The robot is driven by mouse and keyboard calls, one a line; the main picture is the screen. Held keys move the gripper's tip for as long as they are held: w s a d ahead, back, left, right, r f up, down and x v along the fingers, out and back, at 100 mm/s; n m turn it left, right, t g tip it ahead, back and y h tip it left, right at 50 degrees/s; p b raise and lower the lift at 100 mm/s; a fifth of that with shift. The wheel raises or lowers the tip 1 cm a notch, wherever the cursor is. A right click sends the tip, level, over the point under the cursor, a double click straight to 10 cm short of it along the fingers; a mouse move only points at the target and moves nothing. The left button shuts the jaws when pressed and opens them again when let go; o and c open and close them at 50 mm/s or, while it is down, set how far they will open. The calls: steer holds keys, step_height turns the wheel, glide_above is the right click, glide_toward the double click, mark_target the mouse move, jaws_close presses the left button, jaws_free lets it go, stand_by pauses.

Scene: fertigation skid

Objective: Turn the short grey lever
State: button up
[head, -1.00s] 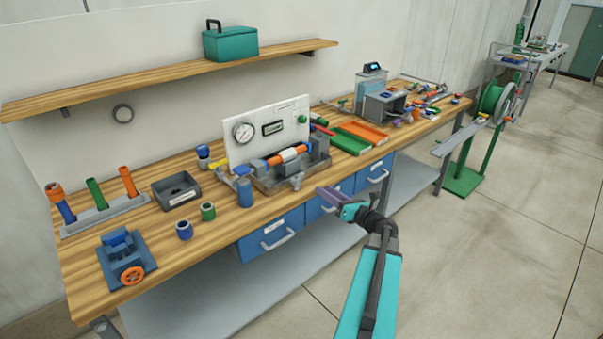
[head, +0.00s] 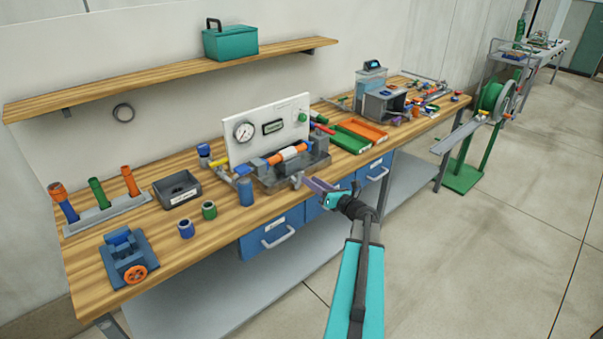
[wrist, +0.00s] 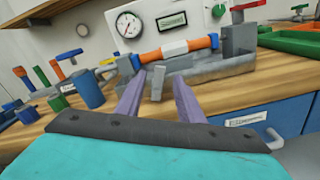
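The short grey lever (wrist: 158,82) stands upright at the front of the grey skid base (wrist: 215,72) in the wrist view. It shows small in the head view (head: 297,180). My gripper (wrist: 159,76) is open, and its two purple fingers appear on either side of the lever in the wrist view. I cannot tell whether the lever is between the fingertips or still beyond them. In the head view my gripper (head: 309,181) is just right of the lever, at the bench's front edge. An orange pipe with a white sleeve (wrist: 175,48) runs above the base.
A gauge panel (head: 268,130) stands behind the skid. A blue cylinder (head: 246,191) and a yellow-handled valve (head: 219,166) are to its left. Green (head: 350,143) and orange trays lie to the right. Blue drawers (head: 271,232) hang below the wooden bench top.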

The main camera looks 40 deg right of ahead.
mark_target(301, 174)
steer(key=shift+w+d+p, duration=0.15)
steer(key=shift+w+p, duration=0.3)
steer(key=shift+w, duration=1.25)
steer(key=shift+w+d+p, duration=0.1)
steer(key=shift+w+p, duration=0.35)
steer(key=shift+w, duration=1.2)
steer(key=shift+c, duration=0.2)
jaws_close()
